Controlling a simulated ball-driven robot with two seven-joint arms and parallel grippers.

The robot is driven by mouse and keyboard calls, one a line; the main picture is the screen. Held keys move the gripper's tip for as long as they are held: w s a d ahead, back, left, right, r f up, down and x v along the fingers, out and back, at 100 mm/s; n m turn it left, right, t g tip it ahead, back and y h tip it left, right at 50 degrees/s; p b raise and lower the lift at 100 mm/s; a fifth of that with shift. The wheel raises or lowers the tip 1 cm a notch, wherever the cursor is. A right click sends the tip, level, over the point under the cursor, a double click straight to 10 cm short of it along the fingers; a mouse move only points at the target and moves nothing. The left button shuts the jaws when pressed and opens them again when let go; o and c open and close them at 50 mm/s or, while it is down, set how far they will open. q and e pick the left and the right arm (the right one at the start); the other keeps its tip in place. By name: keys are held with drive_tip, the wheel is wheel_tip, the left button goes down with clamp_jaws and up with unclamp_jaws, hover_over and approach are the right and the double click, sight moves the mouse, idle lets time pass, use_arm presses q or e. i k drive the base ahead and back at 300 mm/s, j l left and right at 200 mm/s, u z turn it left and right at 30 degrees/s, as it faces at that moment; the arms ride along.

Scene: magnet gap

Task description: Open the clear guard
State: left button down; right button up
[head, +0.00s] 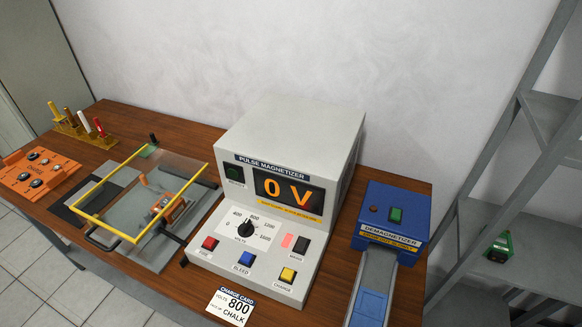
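The clear guard (179,165) is a see-through cover with yellow edges, on the left part of the bench. It appears lowered over a grey fixture plate (152,254). A dark bar handle (98,241) shows at its front left edge. Under or behind the clear pane I see an orange part (168,208) on the fixture. Neither of my grippers shows in the head view.
The pulse magnetizer (300,150), reading 0 V, stands right of the guard. A charge card (231,307) lies at the front. A blue demagnetizer (392,215) stands further right. An orange panel (38,172) and a rack of coloured handles (85,132) are at left.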

sight(136, 241)
drive_tip(key=k+u, duration=0.15)
drive_tip(key=u, duration=0.3)
drive_tip(key=k+u, duration=0.15)
drive_tip(key=u, duration=0.3)
drive_tip(key=k+j+u, duration=0.1)
drive_tip(key=u, duration=0.35)
drive_tip(key=i+j+z, duration=0.1)
drive_tip(key=z, duration=0.25)
drive_tip(key=j+z, duration=0.4)
drive_tip(key=i+j+z, duration=0.1)
drive_tip(key=z, duration=0.25)
